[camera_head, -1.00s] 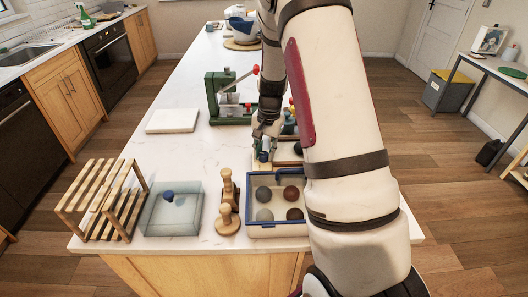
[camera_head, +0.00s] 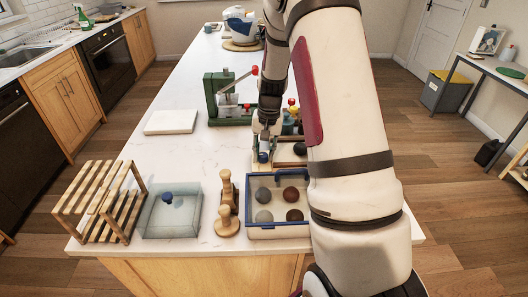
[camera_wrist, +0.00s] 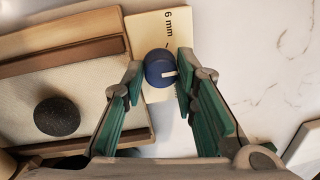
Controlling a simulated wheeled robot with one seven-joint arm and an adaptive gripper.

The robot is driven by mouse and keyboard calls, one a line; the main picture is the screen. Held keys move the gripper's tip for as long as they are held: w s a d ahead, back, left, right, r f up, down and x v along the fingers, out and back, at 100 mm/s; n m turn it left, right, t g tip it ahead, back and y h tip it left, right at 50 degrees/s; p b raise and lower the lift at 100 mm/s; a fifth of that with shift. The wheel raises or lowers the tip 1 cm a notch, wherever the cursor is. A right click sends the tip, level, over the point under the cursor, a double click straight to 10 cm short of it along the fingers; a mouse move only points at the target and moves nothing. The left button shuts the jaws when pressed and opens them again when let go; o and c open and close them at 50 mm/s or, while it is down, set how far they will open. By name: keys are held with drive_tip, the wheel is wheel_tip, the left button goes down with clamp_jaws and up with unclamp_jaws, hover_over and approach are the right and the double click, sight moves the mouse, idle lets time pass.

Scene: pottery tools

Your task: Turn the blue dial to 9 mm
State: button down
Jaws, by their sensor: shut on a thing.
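The blue dial (camera_wrist: 157,70) is round, with a white pointer mark that points right in the wrist view. It sits on a pale plate (camera_wrist: 145,30) with "6 mm" printed above the dial; other labels are hidden or out of view. My gripper (camera_wrist: 161,69) has its green-padded fingers on both sides of the dial, shut on it. In the head view the dial (camera_head: 263,157) shows small and blue just below my gripper (camera_head: 264,147); its pointer is too small to read there.
Left of the dial in the wrist view, a wooden-edged board (camera_wrist: 25,90) holds a dark ball (camera_wrist: 57,116). In the head view, a blue-rimmed tray (camera_head: 280,233) of several balls, wooden stamps (camera_head: 228,220) and a green press (camera_head: 215,100) stand nearby.

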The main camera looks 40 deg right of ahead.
drive_tip(key=c, duration=1.3)
unclamp_jaws()
drive_tip(key=r, duration=1.2)
drive_tip(key=shift+s+d, duration=0.4)
